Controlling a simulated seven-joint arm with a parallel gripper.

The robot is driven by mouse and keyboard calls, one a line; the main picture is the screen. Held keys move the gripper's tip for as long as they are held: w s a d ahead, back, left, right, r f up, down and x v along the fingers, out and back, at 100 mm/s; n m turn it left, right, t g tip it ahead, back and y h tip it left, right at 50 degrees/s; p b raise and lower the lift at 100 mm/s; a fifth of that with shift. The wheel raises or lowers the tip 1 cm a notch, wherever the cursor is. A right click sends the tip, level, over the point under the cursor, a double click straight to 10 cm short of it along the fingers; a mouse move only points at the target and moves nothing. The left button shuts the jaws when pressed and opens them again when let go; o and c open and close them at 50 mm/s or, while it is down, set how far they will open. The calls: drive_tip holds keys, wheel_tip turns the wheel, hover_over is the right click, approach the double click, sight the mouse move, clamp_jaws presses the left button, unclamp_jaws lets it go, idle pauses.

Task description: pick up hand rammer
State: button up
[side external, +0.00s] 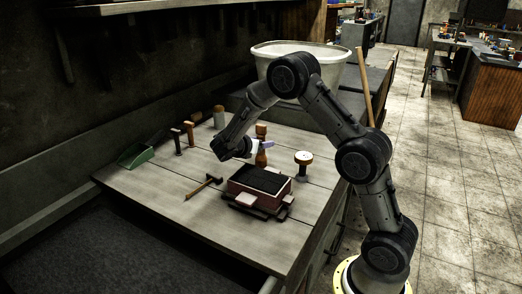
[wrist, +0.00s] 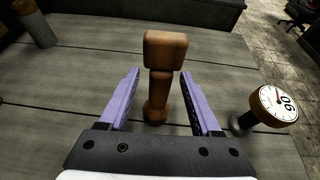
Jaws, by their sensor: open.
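The hand rammer is the brown wooden tool (wrist: 163,75) with a block-shaped top, a narrow neck and a rounded lower end. It stands upright on the table, and in the side external view it (side external: 261,158) shows just behind the red box. My gripper (wrist: 160,85) is open, with one purple finger on each side of the rammer in the wrist view. The fingers appear apart from the wood, with a gap on both sides. In the side external view my gripper (side external: 262,146) is at the rammer, partly covering its middle.
A dial gauge (wrist: 272,107) stands close on the right. A red box of dark sand (side external: 260,185) is in front. A hammer (side external: 203,187), a green dustpan (side external: 137,155) and several upright tools (side external: 189,133) are to the left. A white tub (side external: 335,75) stands behind.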

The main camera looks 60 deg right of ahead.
sight(261, 125)
drive_tip(key=shift+d+f, duration=0.1)
drive_tip(key=shift+d, duration=0.1)
clamp_jaws()
idle(0.4)
wheel_tip(261, 125, up, 10)
drive_tip(key=shift+r, duration=0.1)
idle(0.4)
drive_tip(key=c, duration=0.7)
unclamp_jaws()
drive_tip(key=shift+c, duration=0.2)
clamp_jaws()
